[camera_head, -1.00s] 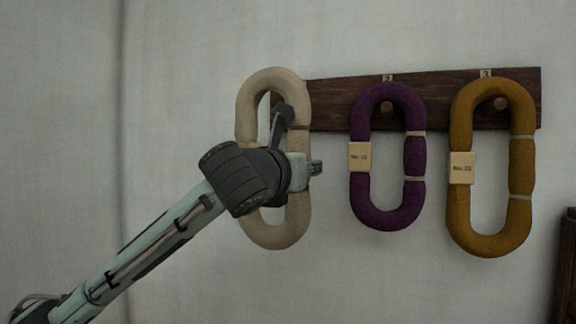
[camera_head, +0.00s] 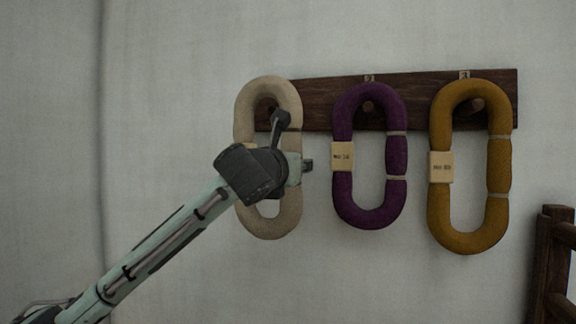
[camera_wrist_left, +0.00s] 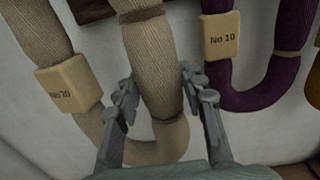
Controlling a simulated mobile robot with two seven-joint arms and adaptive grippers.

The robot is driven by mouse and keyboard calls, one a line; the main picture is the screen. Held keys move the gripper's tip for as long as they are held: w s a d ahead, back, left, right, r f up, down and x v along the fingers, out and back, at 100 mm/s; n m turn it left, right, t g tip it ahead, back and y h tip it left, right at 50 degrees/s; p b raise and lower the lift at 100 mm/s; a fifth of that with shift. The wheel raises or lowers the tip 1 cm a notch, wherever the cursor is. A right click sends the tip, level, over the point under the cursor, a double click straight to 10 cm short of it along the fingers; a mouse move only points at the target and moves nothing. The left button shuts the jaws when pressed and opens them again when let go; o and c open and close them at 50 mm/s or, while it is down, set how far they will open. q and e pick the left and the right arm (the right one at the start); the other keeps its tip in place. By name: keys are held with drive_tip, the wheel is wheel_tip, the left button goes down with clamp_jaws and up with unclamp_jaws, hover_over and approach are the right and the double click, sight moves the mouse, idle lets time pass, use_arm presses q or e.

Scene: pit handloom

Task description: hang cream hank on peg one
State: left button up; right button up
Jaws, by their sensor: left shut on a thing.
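The cream hank (camera_head: 267,87) is a long upright loop at the left end of the dark peg board. My left gripper (camera_wrist_left: 165,95) is shut on its right strand, with a finger on each side of it in the wrist view. In the head view my left gripper (camera_head: 292,150) covers part of the hank's lower middle. The hank's pale label (camera_wrist_left: 68,83) shows in the wrist view. The hank's top overlaps the board's left end. Something dark shows inside the upper loop; I cannot tell whether peg one passes through it. My right gripper is not in view.
The dark wooden peg board (camera_head: 318,92) is on the pale wall. A purple hank (camera_head: 343,205) hangs from peg two (camera_head: 368,106), close to the right of my gripper. A mustard hank (camera_head: 437,215) hangs from peg three (camera_head: 477,104). A wooden frame (camera_head: 545,260) stands at lower right.

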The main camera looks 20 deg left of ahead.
use_arm(q)
drive_tip(key=w+f, duration=0.1)
drive_tip(key=w, duration=0.7)
drive_tip(key=shift+w+d, duration=0.15)
drive_tip(key=shift+w, duration=0.15)
drive_tip(key=shift+f, duration=0.1)
drive_tip(key=shift+f, duration=0.1)
idle(0.4)
drive_tip(key=o, duration=1.4)
drive_tip(key=shift+w+f, duration=0.1)
